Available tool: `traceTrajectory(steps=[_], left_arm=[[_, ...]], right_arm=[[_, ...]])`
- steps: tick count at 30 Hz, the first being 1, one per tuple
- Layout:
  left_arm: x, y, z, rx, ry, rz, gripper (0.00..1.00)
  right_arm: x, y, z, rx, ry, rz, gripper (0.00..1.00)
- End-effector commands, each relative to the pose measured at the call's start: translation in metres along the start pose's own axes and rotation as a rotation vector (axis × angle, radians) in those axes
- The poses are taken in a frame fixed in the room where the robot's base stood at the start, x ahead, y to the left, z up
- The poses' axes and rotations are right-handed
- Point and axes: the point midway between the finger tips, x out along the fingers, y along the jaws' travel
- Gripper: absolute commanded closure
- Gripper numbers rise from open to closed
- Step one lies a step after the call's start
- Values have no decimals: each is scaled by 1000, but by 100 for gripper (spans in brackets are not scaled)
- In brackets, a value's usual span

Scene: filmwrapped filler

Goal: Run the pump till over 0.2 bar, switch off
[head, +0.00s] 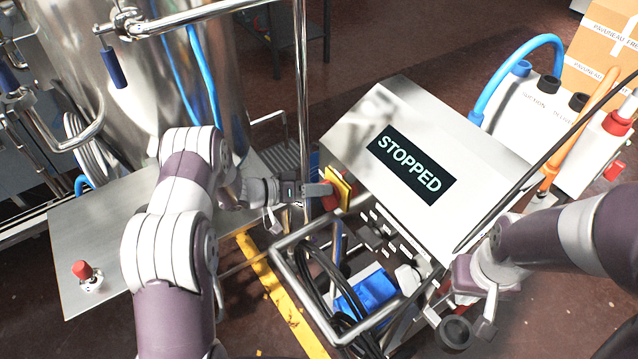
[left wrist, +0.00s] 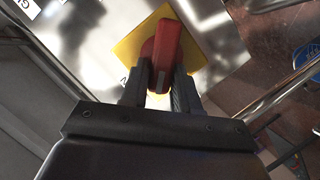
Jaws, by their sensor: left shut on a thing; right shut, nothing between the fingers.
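The pump's steel control box (head: 385,110) has a dark display (head: 411,170) that reads STOPPED. On its left side is a red rotary switch (head: 330,200) on a yellow plate (head: 342,188). My left gripper (head: 318,190) is at this switch. In the left wrist view the red switch handle (left wrist: 165,50) sits between the two fingers of my left gripper (left wrist: 160,88), which are shut on it. The yellow plate (left wrist: 132,50) lies behind it. My right gripper (head: 470,318) is shut and empty, low at the right, in front of the pump cart. No pressure reading is visible.
A tubular cart frame (head: 300,290) with black cables and a blue part (head: 366,292) stands below the box. A white unit (head: 535,115) with blue and orange hoses is at the right. A steel table (head: 100,225) with a red button (head: 82,270) is at the left.

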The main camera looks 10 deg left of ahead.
Motion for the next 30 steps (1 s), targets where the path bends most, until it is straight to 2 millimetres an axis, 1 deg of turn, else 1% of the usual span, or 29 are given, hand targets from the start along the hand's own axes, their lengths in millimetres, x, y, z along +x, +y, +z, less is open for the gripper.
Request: traceTrajectory(steps=[8,18,24,30], left_arm=[[1,-9,2,-240,1,98,100],[2,-16,6,-523,1,216,100],[3,-18,7,-651,1,269,100],[3,-19,8,-738,1,305,100]], right_arm=[[4,0,0,0,0,0,100],[20,0,2,0,0,0,100],[27,0,3,0,0,0,100],[32,0,4,0,0,0,100]])
